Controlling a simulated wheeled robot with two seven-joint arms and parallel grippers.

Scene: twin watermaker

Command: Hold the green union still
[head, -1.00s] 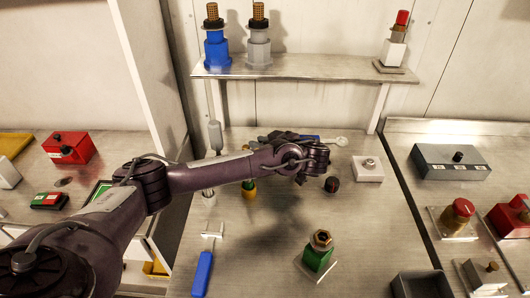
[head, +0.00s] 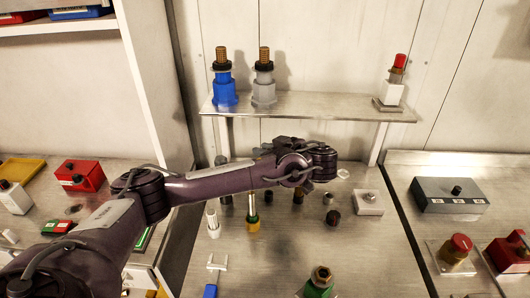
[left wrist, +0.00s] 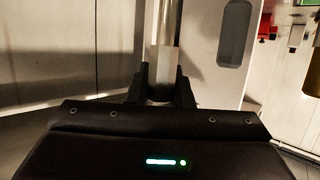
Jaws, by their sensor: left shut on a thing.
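The green union (head: 316,290) stands at the bottom edge of the head view, its lower part cut off. It is a green body with a brass hex fitting (head: 321,274) on top. My left gripper (head: 268,153) is well behind it, over the back of the bench and apart from it. In the left wrist view the gripper's dark fingers (left wrist: 162,88) are shut on a pale metal rod (left wrist: 165,58). What the rod belongs to is hidden in the head view. My right gripper is not in view.
A shelf (head: 320,110) at the back holds a blue fitting (head: 223,90), a grey fitting (head: 264,92) and a white, red-topped one (head: 393,88). A white block (head: 368,203) and several small parts stand on the bench. The bench right of the union is clear.

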